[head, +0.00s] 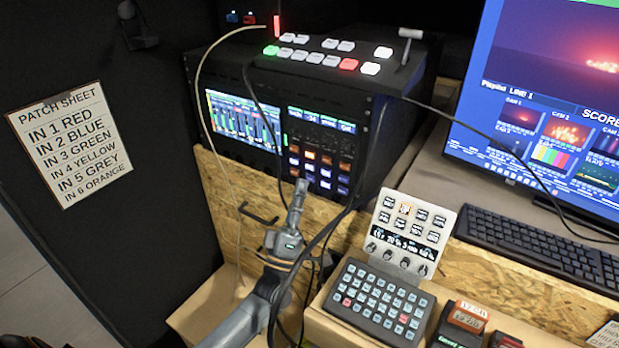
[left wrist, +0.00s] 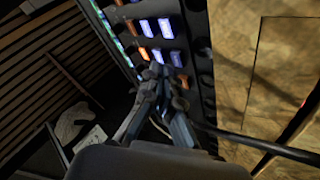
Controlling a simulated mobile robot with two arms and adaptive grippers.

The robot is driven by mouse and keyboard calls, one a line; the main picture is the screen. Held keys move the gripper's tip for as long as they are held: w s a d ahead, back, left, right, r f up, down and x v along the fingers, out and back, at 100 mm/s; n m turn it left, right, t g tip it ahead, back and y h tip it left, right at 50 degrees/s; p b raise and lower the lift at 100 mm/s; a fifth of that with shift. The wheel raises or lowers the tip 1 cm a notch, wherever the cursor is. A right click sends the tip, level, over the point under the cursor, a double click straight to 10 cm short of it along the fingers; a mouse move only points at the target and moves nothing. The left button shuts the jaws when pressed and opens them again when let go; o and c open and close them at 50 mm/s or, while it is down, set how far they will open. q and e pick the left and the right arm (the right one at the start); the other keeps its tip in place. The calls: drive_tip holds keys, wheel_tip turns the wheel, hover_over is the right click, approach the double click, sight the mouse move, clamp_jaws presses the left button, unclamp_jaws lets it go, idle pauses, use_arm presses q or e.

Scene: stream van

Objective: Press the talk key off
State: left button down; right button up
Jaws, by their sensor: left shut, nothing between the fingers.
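The panel with rows of lit keys (head: 322,148) is the right unit in the black rack. Its keys glow orange, white and blue, and a small green display sits above them. I cannot read which one is the talk key. My left gripper (head: 299,187) is shut and empty, its tips raised at the lower left of these keys. In the left wrist view the shut fingers (left wrist: 163,78) reach the lower keys, close to an orange key (left wrist: 143,54) and a blue-white key (left wrist: 176,58). They hide some keys. Whether they touch one cannot be told. My right gripper is not in view.
Black cables (head: 342,212) hang in front of the rack and cross by my left gripper. A white control pad (head: 405,232) and a dark keypad (head: 377,302) stand to the right. A switcher with lit buttons (head: 318,58) tops the rack. A patch sheet (head: 70,143) hangs left.

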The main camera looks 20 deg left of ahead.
use_arm(q)
drive_tip(key=s+p, duration=0.2)
drive_tip(key=s, duration=0.4)
drive_tip(key=shift+a, duration=0.45)
